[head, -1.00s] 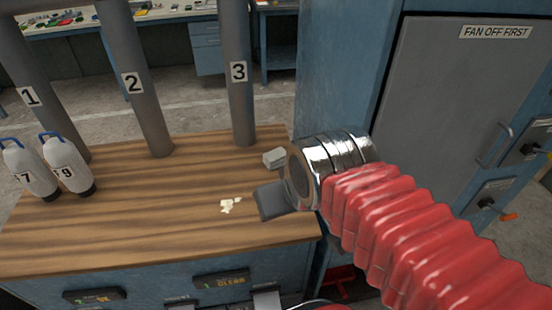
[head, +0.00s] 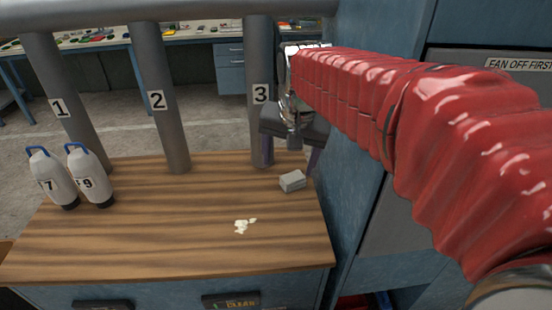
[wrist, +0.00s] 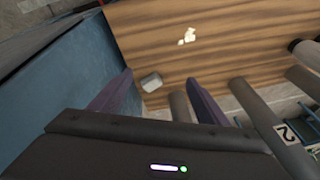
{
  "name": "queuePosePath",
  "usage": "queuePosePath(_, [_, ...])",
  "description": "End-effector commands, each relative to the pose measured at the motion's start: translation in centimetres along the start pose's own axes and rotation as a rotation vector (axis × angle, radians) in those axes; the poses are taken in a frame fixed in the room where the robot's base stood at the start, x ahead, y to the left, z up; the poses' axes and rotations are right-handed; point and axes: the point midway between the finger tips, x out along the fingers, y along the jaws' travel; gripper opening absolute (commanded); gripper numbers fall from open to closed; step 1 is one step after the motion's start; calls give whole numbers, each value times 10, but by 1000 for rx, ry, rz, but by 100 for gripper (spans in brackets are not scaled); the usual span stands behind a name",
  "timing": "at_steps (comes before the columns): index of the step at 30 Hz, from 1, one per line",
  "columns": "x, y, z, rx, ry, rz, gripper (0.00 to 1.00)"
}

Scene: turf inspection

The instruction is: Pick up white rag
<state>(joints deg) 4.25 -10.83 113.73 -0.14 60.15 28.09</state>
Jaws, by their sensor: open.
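A small cream-white crumpled patch (head: 243,226), which looks like the white rag, lies flat on the wooden worktop (head: 150,240) towards its front right. It also shows in the wrist view (wrist: 187,36), beyond my fingertips. My gripper (head: 291,158) is open and empty, pointing down over the back right of the worktop, behind the patch and apart from it. In the wrist view, my two fingers (wrist: 160,77) stand wide apart, with a small grey block (wrist: 152,82) showing between their tips. My red-sleeved arm covers part of the cabinet at the right.
The grey block (head: 292,181) sits at the worktop's right edge. Three grey posts, numbered 1 (head: 62,110), 2 (head: 157,100) and 3 (head: 261,95), stand along the back. Bottles 7 (head: 50,180) and 9 (head: 88,178) stand at the left. The worktop's middle is clear.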

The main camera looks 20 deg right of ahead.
Motion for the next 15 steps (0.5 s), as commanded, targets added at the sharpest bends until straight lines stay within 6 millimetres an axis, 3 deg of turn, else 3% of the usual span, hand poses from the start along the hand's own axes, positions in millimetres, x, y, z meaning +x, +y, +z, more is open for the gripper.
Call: queuePosePath(15, [63, -18, -97, 349, -93, 84, 69])
